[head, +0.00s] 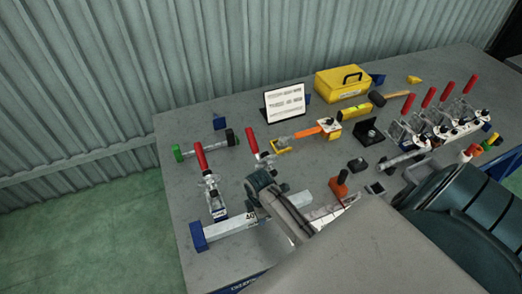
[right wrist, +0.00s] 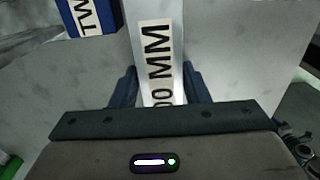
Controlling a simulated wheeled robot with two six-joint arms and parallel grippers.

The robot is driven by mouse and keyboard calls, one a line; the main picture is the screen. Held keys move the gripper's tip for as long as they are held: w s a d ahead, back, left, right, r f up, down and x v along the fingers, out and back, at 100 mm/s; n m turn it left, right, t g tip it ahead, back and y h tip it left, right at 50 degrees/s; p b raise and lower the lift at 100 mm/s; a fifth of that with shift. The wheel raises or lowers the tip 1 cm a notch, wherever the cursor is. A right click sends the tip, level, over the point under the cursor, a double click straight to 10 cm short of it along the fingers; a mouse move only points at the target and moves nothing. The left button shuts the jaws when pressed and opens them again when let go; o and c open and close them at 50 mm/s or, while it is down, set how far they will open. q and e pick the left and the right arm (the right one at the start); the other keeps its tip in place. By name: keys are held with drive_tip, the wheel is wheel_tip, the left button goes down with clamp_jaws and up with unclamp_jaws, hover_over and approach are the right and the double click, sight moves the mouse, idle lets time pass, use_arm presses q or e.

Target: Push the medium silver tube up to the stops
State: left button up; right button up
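The silver tube (head: 236,226), with a black-on-white label, lies on the near left of the table. Its left end is at a blue block (head: 198,237); I cannot tell whether they touch. In the right wrist view the tube (right wrist: 147,10) runs up the middle, its label ending in "00 MM". My right gripper (right wrist: 160,85) has one dark blue finger close against each side of the tube and looks shut on it. In the head view my wrist hides the tube's right part and the fingertips. My left gripper is not in view.
A red-handled toggle clamp (head: 209,185) stands just behind the tube, and a blue block with lettering (right wrist: 90,15) shows beside it. A green-ended dumbbell-like bar (head: 205,148), a second clamp (head: 258,150), a sign (head: 284,102) and a yellow case (head: 342,84) lie farther back.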

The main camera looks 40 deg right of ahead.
drive_tip(key=o, duration=0.3)
drive_tip(key=shift+a, duration=0.1)
drive_tip(key=shift+o, duration=0.2)
drive_tip(key=shift+r, duration=0.1)
drive_tip(key=shift+r, duration=0.3)
wheel_tip(320, 180, up, 9)
drive_tip(key=b, duration=0.2)
drive_tip(key=shift+f+b, duration=0.1)
drive_tip(key=shift+b, duration=0.3)
drive_tip(key=shift+r, duration=0.65)
drive_tip(key=shift+s+a+f, duration=0.1)
